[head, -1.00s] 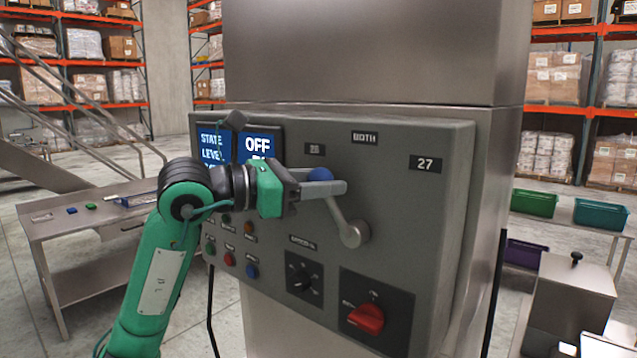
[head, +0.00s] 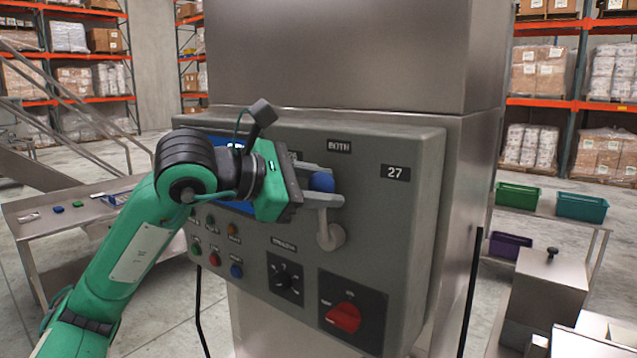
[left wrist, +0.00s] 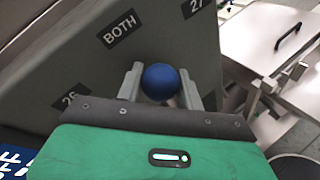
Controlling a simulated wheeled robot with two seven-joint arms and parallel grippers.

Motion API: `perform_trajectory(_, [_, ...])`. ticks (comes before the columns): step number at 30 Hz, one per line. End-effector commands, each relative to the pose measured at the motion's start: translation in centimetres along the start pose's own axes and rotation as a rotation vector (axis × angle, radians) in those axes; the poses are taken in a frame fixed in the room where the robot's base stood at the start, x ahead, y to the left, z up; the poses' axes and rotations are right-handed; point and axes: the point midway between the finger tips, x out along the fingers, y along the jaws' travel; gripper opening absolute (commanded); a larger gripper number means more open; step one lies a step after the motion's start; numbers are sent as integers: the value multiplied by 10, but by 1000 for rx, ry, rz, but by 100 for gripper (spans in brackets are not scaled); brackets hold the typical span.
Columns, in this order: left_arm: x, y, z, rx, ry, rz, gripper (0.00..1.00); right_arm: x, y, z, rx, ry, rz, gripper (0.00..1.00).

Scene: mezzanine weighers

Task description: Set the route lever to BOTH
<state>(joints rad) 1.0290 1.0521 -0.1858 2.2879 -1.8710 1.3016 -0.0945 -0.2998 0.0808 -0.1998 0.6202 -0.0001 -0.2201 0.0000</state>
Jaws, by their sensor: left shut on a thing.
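The route lever has a blue ball knob (head: 321,182) and a pale arm on a round hub (head: 331,237), on the front of the grey control panel (head: 400,215). My left gripper (head: 328,187) is shut on the blue knob, one finger above and one below it. In the left wrist view the knob (left wrist: 160,82) sits between the two fingers. The lever points nearly straight up, leaning slightly left, below the BOTH label (head: 339,146). The 27 label (head: 395,172) is to the right. The 26 label is partly hidden behind my gripper. My right gripper is not in view.
Below the lever are a black selector knob (head: 285,279), a red rotary switch (head: 343,317) and several small push buttons. A steel table (head: 60,225) stands at the left. Green, teal and purple bins (head: 517,196) stand at the right.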

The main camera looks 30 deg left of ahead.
Motion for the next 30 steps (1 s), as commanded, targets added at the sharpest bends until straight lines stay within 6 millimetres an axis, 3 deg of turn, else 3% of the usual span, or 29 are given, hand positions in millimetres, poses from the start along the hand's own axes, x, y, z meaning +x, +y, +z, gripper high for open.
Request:
perform_trajectory(10, [0,1,1,4,-1,2,0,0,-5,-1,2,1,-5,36])
perform_trajectory(11, [0,1,1,4,-1,2,39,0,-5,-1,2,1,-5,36])
perform_trajectory(12, [0,1,1,4,-1,2,45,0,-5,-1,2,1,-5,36])
perform_trajectory(23, [-5,0,-1,3,0,2,45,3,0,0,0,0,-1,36])
perform_trajectory(30, [-46,-1,-4,4,1,8,45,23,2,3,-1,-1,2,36])
